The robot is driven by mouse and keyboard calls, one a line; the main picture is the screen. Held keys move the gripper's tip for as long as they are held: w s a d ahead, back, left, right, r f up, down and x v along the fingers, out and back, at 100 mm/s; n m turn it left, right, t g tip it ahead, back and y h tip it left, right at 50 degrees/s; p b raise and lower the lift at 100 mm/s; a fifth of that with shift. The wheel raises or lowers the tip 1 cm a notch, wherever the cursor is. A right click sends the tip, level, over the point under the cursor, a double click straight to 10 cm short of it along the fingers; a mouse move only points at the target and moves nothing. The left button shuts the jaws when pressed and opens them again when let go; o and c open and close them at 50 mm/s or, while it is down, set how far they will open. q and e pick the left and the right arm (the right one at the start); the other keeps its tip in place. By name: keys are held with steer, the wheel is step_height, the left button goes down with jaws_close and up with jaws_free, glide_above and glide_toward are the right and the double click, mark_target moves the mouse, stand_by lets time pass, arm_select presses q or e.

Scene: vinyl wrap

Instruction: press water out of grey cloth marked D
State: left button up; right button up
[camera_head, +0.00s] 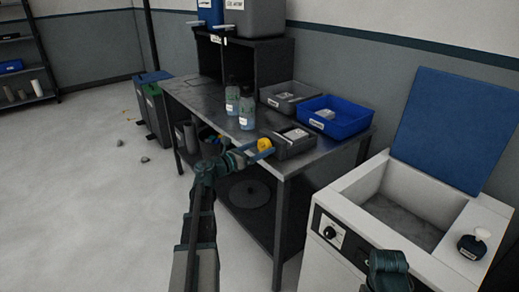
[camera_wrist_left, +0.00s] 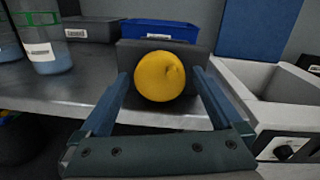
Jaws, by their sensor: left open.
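My left gripper (camera_head: 255,151) is open at the front edge of the metal table, its fingers pointing at the dark tray. In the left wrist view a round yellow thing (camera_wrist_left: 160,77) shows between the two blue fingers, with a gap on each side. It also shows at the fingertips in the head view (camera_head: 264,144). I cannot make out a grey cloth marked D. Pale folded items with small labels lie in the dark front tray (camera_head: 296,147) and the blue tray (camera_head: 345,124), but their letters are unreadable. My right gripper's fingers are not visible.
Bottles (camera_head: 247,110) of bluish liquid stand left of the trays on the metal table (camera_head: 190,95). A grey tray (camera_head: 288,91) sits behind. A white machine (camera_head: 335,243) with a raised blue lid (camera_head: 438,125) and open basin stands right. The floor at left is mostly clear.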

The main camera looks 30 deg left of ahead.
arm_select(q)
steer(key=c, duration=1.2)
steer(key=shift+c, duration=0.2)
steer(key=shift+n, duration=0.4)
steer(key=shift+a+n+p, duration=0.1)
steer(key=shift+n+p, duration=0.2)
steer(key=shift+n, duration=2.3)
steer(key=o, duration=1.2)
steer(key=shift+o, duration=0.2)
